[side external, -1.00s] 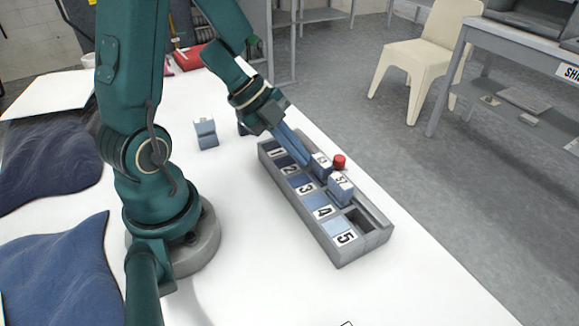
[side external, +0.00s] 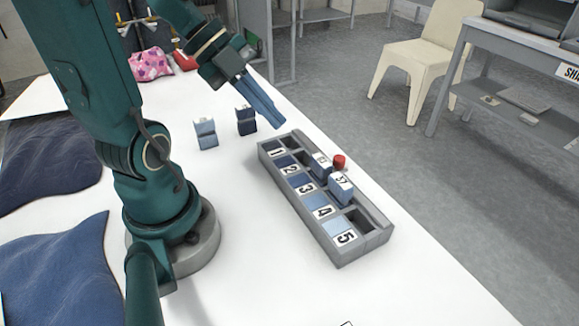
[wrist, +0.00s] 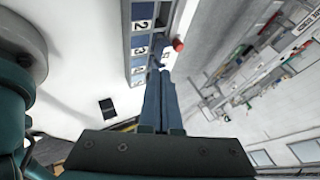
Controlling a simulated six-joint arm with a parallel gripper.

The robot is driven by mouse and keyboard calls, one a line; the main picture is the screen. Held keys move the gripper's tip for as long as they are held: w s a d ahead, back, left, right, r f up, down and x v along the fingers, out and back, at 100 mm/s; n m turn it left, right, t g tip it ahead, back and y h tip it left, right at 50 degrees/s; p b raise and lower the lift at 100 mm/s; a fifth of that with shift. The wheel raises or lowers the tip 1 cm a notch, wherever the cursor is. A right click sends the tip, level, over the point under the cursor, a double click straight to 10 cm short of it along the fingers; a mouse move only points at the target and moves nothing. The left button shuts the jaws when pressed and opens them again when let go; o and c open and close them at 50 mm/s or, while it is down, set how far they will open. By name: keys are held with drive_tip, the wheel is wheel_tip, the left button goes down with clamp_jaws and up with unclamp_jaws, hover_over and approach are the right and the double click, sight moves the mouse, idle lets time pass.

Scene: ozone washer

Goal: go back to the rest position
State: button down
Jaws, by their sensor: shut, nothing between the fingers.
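My gripper (side external: 267,110) is shut and empty. Its blue fingers hang above the table, behind the far end of the grey numbered rack (side external: 335,256). In the wrist view, the gripper (wrist: 162,82) shows with its fingers together, and the rack (wrist: 127,30) lies beyond them. Two small blocks sit in the rack's right-hand row: one (side external: 321,166) near slots 2 and 3, and one marked 57 (side external: 341,187) just nearer. A light blue block (side external: 206,134) and a dark blue block (side external: 246,121) stand on the table left of the rack.
A red button (side external: 339,161) is beside the rack's right edge. Dark blue cloths (side external: 55,270) lie on the left of the white table (side external: 410,285). A pink patterned item (side external: 151,64) lies at the back.

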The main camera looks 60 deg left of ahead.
drive_tip(key=w+d+r+n+t+y, duration=0.2)
drive_tip(key=w+r+n+t+y, duration=0.1)
drive_tip(key=w+r+n+t, duration=0.3)
drive_tip(key=w+d+r+n+t+y, duration=0.1)
drive_tip(key=w+r+n+t+y, duration=0.25)
drive_tip(key=r, duration=0.45)
drive_tip(key=s+d+f+n+g, duration=0.2)
drive_tip(key=s+f+n+g, duration=0.2)
drive_tip(key=s+f+g, duration=0.1)
drive_tip(key=s+d+f+n+g+h, duration=0.1)
drive_tip(key=s+d+f+n+g, duration=0.1)
drive_tip(key=s+f+n+g, duration=0.2)
drive_tip(key=s+f+g, duration=0.1)
drive_tip(key=s+f, duration=0.2)
drive_tip(key=s, duration=0.1)
drive_tip(key=shift+s+d+f+n, duration=0.25)
drive_tip(key=shift+s+f+n, duration=0.1)
drive_tip(key=shift+h, duration=0.25)
